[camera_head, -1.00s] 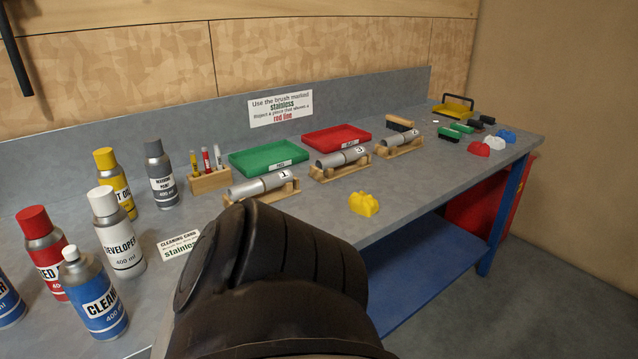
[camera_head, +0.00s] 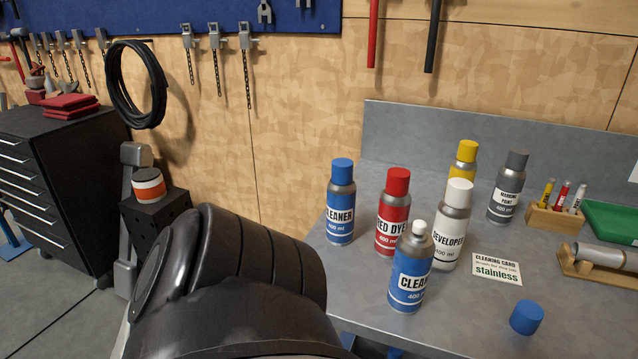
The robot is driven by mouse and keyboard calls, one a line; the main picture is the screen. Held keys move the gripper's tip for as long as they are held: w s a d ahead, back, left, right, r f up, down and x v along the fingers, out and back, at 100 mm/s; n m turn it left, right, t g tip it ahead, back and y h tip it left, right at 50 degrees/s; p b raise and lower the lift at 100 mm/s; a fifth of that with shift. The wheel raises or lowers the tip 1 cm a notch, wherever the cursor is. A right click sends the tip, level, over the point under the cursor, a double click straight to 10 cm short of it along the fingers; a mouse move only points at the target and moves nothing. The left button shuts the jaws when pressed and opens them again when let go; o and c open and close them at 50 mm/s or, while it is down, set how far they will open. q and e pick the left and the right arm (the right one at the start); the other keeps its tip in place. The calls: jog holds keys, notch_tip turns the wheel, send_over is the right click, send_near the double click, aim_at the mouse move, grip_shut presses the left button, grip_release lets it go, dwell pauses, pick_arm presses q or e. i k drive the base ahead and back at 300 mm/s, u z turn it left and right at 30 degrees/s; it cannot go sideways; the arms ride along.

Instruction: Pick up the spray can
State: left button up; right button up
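Several spray cans stand upright on the grey bench. A blue-capped cleaner can (camera_head: 340,208) is at the left end. A red dye can (camera_head: 394,215) and a white-capped developer can (camera_head: 451,228) stand to its right. A second blue cleaner can (camera_head: 411,272) stands in front with its white nozzle bare. A blue cap (camera_head: 526,317) lies near the bench's front edge. A yellow-capped can (camera_head: 464,160) and a grey marking paint can (camera_head: 506,190) are behind. A dark part of my arm fills the lower middle. Neither gripper shows.
The bench (camera_head: 478,326) has a card reading "stainless" (camera_head: 497,269), a wooden marker holder (camera_head: 555,219), a green tray (camera_head: 612,220) and a metal tube on a wooden stand (camera_head: 598,262). A black drawer cabinet (camera_head: 60,185) stands left. A black cable coil (camera_head: 138,85) hangs on the wall.

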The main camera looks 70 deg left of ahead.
aim_at(413, 255)
jog(key=u, duration=1.7)
jog(key=i, duration=0.5)
jog(key=k, duration=1)
jog(key=z, duration=1.75)
jog(key=i, duration=1.35)
jog(key=u, duration=1.9)
